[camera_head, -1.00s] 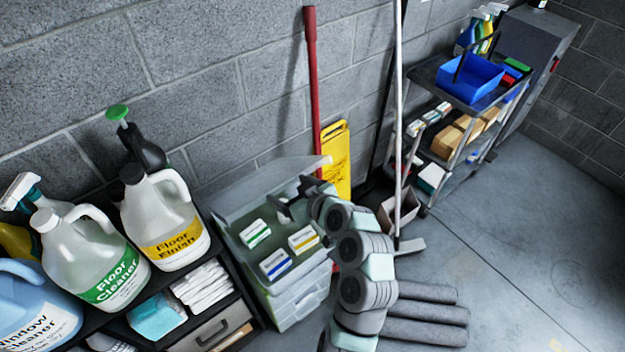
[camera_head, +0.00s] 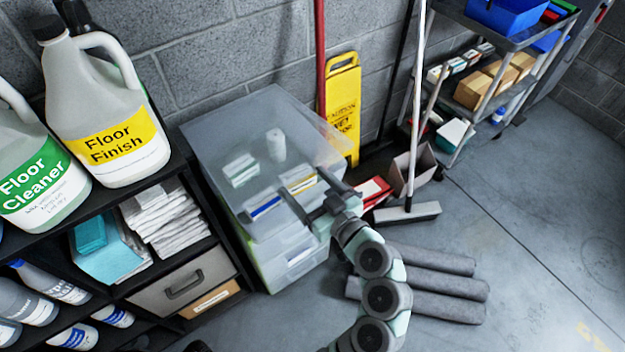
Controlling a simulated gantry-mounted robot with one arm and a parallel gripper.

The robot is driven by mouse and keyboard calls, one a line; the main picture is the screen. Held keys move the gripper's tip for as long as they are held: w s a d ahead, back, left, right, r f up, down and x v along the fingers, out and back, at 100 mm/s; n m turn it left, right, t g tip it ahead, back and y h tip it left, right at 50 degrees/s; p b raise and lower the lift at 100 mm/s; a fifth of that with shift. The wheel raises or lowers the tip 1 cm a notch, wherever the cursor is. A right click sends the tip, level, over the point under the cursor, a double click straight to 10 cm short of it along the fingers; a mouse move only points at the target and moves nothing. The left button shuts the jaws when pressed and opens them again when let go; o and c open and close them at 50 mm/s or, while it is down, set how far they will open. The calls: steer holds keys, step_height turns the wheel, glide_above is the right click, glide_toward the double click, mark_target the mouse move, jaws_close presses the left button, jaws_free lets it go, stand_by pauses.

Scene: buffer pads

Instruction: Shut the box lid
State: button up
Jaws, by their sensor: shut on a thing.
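The box (camera_head: 285,265) is a translucent plastic bin standing on the floor beside the black shelf. Its translucent lid (camera_head: 225,125) is lowered over the top, and small white cartons (camera_head: 240,170) and a white roll (camera_head: 276,146) show through it. I cannot tell whether the lid's front edge touches the rim. My gripper (camera_head: 322,203) is at the front right edge of the box, shut on the lid's edge; the fingertips are small and partly lost against the lid. My arm comes up from the bottom of the view.
The black shelf (camera_head: 185,160) with bottles and cloths stands close on the left. A yellow caution sign (camera_head: 343,110) and a red handle (camera_head: 320,50) are behind the box. Grey rolls (camera_head: 430,285) lie on the floor to the right.

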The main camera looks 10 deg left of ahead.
mark_target(300, 197)
steer(key=f+b, duration=0.1)
steer(key=f, duration=0.1)
steer(key=f+b, duration=0.3)
steer(key=f, duration=0.1)
steer(key=shift+s+d+f, duration=0.15)
steer(key=shift+s+f, duration=0.1)
steer(key=shift+f, duration=0.1)
steer(key=shift+f+b, duration=0.85)
steer(key=shift+f, duration=0.3)
steer(key=o, duration=1.8)
steer(key=shift+o, duration=0.9)
steer(key=shift+s, duration=0.1)
steer(key=shift+o, duration=0.2)
steer(key=shift+r, duration=0.3)
steer(key=shift+s+d+r, duration=0.15)
steer(key=shift+s+d, duration=0.15)
steer(key=shift+d, duration=0.1)
steer(key=p+v, duration=0.2)
steer(key=v, duration=0.7)
steer(key=shift+s+d+p, duration=0.2)
steer(key=shift+s+p, duration=0.05)
steer(key=shift+p, duration=0.05)
steer(key=shift+r, duration=0.1)
